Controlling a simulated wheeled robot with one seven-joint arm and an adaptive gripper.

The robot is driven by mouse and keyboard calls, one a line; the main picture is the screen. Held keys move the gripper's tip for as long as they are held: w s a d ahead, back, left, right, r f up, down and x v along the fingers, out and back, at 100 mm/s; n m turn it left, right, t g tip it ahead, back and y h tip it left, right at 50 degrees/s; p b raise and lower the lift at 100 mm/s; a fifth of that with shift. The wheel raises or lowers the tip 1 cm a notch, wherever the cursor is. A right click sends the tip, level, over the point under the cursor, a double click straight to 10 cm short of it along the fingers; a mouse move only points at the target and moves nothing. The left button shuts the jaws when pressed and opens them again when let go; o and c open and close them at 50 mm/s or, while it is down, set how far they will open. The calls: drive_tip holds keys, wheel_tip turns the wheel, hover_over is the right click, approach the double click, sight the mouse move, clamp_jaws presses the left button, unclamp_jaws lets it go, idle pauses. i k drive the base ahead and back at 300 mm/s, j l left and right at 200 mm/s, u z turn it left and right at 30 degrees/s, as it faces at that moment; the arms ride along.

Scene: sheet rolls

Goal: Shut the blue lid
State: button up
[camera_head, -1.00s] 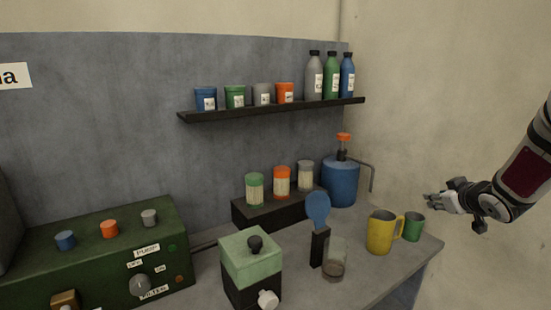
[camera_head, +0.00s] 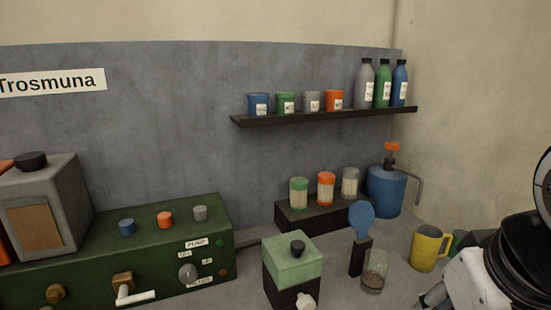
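The blue lid (camera_head: 362,219) is a round blue disc that stands raised, nearly upright, above a black post (camera_head: 360,257). A small clear glass jar (camera_head: 374,284) with something dark in its bottom stands close in front and to the right of the post. The jar's top is uncovered. My gripper (camera_head: 432,301) is at the lower right, right of the jar and apart from the lid. The picture's bottom edge cuts it off, so its fingers are hardly visible.
A yellow mug (camera_head: 427,248) stands right of the jar, close to my arm, which partly hides a green mug (camera_head: 457,241). A green-topped box (camera_head: 292,262) is left of the lid. A blue pump bottle (camera_head: 385,193) and a dark stand with several jars (camera_head: 325,190) are behind.

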sight(360, 215)
drive_tip(key=i+l, duration=0.35)
drive_tip(key=l, duration=0.15)
drive_tip(key=i+l, duration=0.3)
drive_tip(key=l, duration=0.2)
